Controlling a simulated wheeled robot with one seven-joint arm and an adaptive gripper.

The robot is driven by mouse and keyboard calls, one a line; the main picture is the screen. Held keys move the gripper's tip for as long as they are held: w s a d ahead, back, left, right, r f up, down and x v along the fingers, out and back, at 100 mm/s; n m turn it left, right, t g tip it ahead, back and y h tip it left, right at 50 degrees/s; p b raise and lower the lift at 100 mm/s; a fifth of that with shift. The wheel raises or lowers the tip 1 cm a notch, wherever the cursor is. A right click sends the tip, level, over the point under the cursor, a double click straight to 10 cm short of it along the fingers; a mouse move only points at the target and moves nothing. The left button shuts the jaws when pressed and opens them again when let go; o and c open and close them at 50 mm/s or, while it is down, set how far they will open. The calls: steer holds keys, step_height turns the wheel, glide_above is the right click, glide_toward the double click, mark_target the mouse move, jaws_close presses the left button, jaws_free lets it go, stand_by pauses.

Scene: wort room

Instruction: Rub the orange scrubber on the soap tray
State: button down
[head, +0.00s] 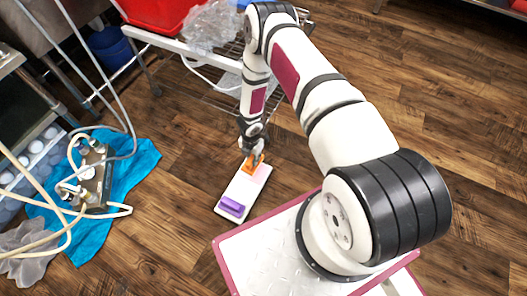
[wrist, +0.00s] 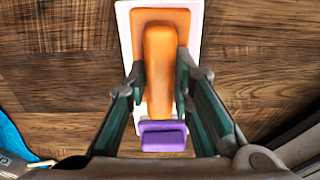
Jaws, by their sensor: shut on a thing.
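The soap tray (head: 238,189) is a flat white board on the wooden floor, in the middle of the head view. A purple block (head: 232,207) lies at its near end; it also shows in the wrist view (wrist: 163,135). The orange scrubber (head: 249,164) is at the tray's far end. My gripper (head: 255,156) is shut on the handle, pointing down. The scrubber's underside is hidden, so I cannot tell whether it touches the tray.
A blue cloth (head: 133,160) with a metal pump-like device (head: 95,175) and hoses lies to the left. A wire rack (head: 215,85) with a red bin (head: 160,12) and clear plastic (head: 212,25) stands behind. The floor to the right is clear.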

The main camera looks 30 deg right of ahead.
steer(key=shift+d+f, duration=0.1)
steer(key=shift+f, duration=0.25)
steer(key=shift+f+b, duration=2.15)
steer(key=shift+f, duration=0.5)
steer(key=shift+f+b, duration=0.55)
steer(key=shift+b, duration=0.2)
stand_by(0.5)
steer(key=shift+r, duration=0.1)
steer(key=shift+r+p, duration=2)
steer(key=shift+r, duration=1.45)
